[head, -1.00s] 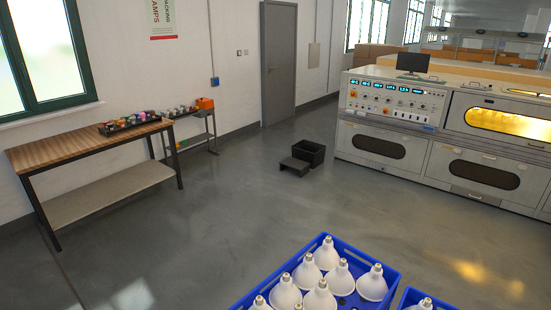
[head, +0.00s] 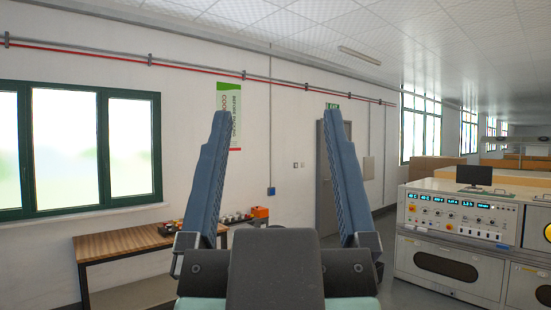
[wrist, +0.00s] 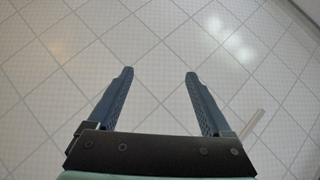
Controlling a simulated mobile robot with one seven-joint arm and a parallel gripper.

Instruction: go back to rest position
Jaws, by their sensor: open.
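My gripper (head: 278,125) stands upright in the middle of the head view, its two blue fingers pointing up and spread wide apart. Nothing is between the fingers. In the wrist view my gripper (wrist: 160,75) is also open and empty, with the tiled ceiling (wrist: 150,35) behind it. The white bulbs and blue crates are not in view now.
A grey control cabinet (head: 450,238) with a monitor (head: 474,176) stands at right. A grey door (head: 328,190) is partly behind my gripper.

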